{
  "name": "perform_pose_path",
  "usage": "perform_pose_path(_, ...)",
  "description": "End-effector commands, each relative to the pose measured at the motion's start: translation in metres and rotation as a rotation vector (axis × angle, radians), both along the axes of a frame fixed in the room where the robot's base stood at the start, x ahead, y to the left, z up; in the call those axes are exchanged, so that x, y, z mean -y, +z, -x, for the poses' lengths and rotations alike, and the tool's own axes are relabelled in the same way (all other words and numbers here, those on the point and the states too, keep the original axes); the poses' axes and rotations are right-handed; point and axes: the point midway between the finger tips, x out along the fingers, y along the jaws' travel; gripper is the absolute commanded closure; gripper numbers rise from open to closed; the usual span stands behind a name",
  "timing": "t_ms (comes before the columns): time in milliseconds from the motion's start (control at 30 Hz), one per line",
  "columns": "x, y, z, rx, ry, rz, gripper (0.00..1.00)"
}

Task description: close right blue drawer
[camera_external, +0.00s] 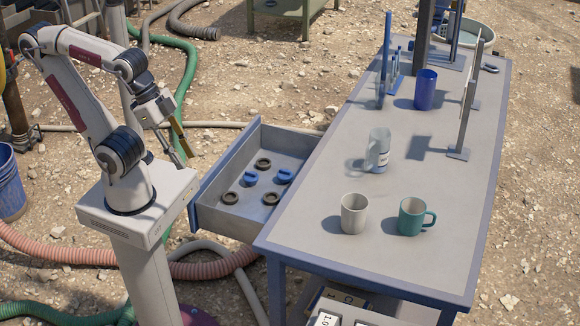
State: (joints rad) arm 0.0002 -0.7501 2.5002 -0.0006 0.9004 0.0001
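A drawer with a blue front (226,163) is pulled far out from the left side of the grey-topped table. Inside the drawer lie several small rings or fittings, some dark and some blue. My gripper (187,161) points down just left of the drawer's front, near its far part. Its two fingers look spread apart, with nothing clear between them. From this view I cannot tell whether a finger touches the drawer front.
On the table (440,268) stand a white mug (354,213), a teal mug (412,217), a clear labelled bottle (378,150), a blue cup (426,89) and upright stands. Hoses lie on the stony ground. A blue bucket (10,182) stands at the left edge.

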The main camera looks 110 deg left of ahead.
Motion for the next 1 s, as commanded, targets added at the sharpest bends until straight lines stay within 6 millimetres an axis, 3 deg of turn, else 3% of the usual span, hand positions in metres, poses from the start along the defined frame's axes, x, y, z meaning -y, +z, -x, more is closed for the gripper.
perform_pose_path(33,0.0,0.0,0.0,0.0,0.002,0.0,0.88)
perform_pose_path(100,-0.001,0.0,-0.001,-0.002,0.011,0.003,1.0)
perform_pose_path(467,-0.025,0.0,-0.025,-0.038,0.201,0.077,1.0)
perform_pose_path(767,-0.069,-0.006,-0.055,-0.073,0.471,0.187,1.0)
perform_pose_path(1000,-0.114,-0.014,-0.074,-0.09,0.692,0.279,1.0)
